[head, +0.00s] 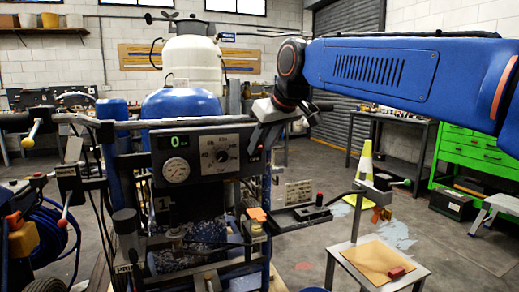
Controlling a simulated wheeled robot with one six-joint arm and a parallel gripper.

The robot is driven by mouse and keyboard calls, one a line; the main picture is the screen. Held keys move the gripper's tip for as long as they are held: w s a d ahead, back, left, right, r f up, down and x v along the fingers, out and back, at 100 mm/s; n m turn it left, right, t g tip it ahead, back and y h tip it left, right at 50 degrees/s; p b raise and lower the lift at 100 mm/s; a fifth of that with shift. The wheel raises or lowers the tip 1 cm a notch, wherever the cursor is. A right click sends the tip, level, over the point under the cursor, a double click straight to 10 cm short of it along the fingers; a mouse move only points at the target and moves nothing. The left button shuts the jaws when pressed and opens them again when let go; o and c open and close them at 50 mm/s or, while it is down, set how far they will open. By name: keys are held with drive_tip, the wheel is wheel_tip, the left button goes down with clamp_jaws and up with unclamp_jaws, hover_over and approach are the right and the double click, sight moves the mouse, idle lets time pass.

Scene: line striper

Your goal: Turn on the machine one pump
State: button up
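The line striper (182,105) stands at centre left, with a blue and white tank on top. Its control panel (196,163) shows a green "0" display (174,141), a round gauge (176,170) and a black dial (221,155). A small red part shows at the panel's right edge, partly behind my gripper. A label "1" (163,204) is below the gauge. My blue arm enters from the right, and my gripper (257,140) points down at the panel's upper right corner. I cannot tell whether it touches the panel or whether its fingers are open.
A small stand (350,255) with a tan board and a red block is at lower right. A yellow cone (365,160), a dark workbench and a green cabinet (475,160) are behind. Blue hose is at left.

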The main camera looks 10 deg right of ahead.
drive_tip(key=v, duration=1.5)
drive_tip(key=shift+s, duration=0.1)
drive_tip(key=s+d+f+m+h, duration=0.1)
drive_tip(key=s+d+f, duration=0.4)
drive_tip(key=f, duration=0.9)
drive_tip(key=s+d+f+m+g+h, duration=0.1)
drive_tip(key=s+d+f+m, duration=0.2)
drive_tip(key=f, duration=1.2)
drive_tip(key=s+d+f+m+g+h, duration=0.1)
drive_tip(key=s+d+f+m, duration=0.1)
drive_tip(key=s+d+f, duration=0.5)
drive_tip(key=s+f, duration=0.5)
drive_tip(key=f, duration=0.3)
drive_tip(key=shift+s, duration=0.35)
